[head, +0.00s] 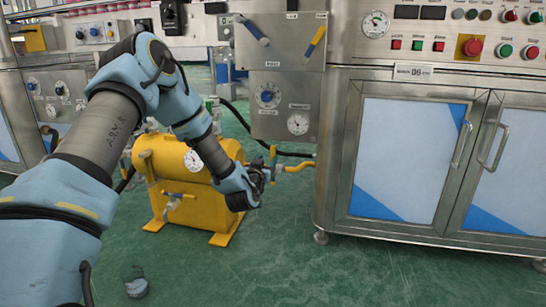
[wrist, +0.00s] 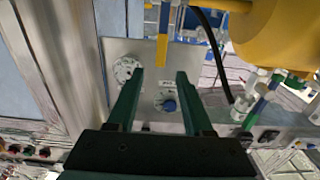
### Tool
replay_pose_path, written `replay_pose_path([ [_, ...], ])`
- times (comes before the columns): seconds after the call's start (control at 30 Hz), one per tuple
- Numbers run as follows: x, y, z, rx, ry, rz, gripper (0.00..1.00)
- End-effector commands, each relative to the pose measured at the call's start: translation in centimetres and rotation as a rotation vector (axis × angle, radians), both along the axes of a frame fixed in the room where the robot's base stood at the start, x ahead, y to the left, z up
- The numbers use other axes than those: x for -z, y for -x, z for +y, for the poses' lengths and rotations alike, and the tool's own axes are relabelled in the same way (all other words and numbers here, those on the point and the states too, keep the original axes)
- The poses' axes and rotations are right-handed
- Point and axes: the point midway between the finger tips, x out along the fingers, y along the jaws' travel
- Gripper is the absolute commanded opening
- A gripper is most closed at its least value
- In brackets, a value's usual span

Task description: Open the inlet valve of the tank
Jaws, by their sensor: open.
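The yellow tank (head: 205,165) stands on the green floor left of the steel cabinet, with a round gauge on its side. It also shows at the upper right of the wrist view (wrist: 280,35). My gripper (head: 264,172) is at the tank's right end, by the yellow pipe (head: 298,167). In the wrist view, my gripper's dark green fingers (wrist: 160,72) are apart with nothing between them. A yellow valve lever (wrist: 163,24) lies just beyond the fingertips. I cannot tell which is the inlet valve.
The steel cabinet (head: 336,155) with glazed doors stands close on the right. A gauge panel (head: 283,105) with a blue knob hangs above the pipe. A black hose (head: 240,118) runs behind my gripper. The floor in front is mostly clear.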

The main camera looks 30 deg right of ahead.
Motion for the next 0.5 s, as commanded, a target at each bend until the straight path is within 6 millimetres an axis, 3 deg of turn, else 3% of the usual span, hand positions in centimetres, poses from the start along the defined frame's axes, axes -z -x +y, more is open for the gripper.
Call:
replay_pose_path([
  [0.3,0.3,-4.4,-3.9,-0.003,0.002,-0.001,0.51],
  [0.5,0.2,-6.2,-5.7,-0.001,-0.001,0.001,0.51],
])
